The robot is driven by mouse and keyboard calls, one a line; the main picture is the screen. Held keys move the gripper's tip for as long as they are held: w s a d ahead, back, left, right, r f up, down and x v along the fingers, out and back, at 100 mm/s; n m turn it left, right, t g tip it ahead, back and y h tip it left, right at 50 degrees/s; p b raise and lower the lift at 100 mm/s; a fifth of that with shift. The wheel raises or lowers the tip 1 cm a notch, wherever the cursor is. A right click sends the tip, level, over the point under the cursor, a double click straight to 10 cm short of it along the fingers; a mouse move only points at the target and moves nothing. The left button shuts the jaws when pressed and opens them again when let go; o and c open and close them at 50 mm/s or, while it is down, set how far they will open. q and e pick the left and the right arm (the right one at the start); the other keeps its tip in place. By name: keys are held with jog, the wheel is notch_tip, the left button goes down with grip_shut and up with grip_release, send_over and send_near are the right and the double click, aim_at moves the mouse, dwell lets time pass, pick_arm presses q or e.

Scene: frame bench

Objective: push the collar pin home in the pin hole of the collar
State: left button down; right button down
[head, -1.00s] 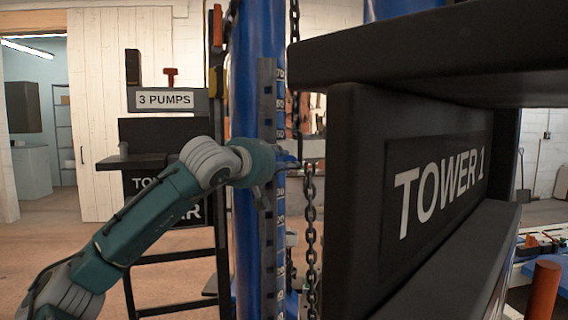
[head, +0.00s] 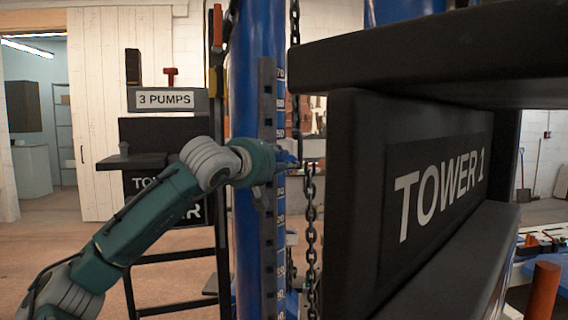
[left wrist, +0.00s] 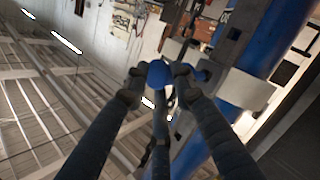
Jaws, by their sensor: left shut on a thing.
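My left gripper (head: 284,166) is at the blue column (head: 243,85), beside its grey slotted rail. A pale grey block, which looks like part of the collar (left wrist: 248,90), sits around the blue column to the right of the fingers. Part of the collar also shows behind the chain in the head view (head: 312,147). The pin's shank and the pin hole are hidden, so I cannot tell how deep the pin sits. My right gripper is not in view.
A chain (head: 311,200) hangs close to the right of my left gripper. The large black TOWER 1 panel (head: 440,185) blocks the right side. A black stand with a 3 PUMPS sign (head: 165,99) stands behind my left arm.

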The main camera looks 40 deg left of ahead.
aim_at(281, 160)
pick_arm(q)
jog(key=shift+w+a+p, duration=0.3)
jog(key=shift+w+a, duration=0.05)
jog(key=shift+a, duration=0.35)
jog(key=shift+w+a+p, duration=0.25)
jog(key=shift+w+a, duration=0.1)
jog(key=shift+a, duration=0.35)
jog(key=shift+w+a+p, duration=0.35)
jog(key=shift+a+p, duration=0.05)
jog(key=shift+a, duration=0.3)
jog(key=shift+w+a+p, duration=0.4)
jog(key=shift+a, duration=0.35)
jog(key=shift+w+a+p, duration=0.35)
jog(key=shift+a+p, duration=0.05)
jog(key=shift+a, duration=0.3)
jog(key=c, duration=1.5)
grip_release()
jog(key=shift+o, duration=0.6)
jog(key=v, duration=1.2)
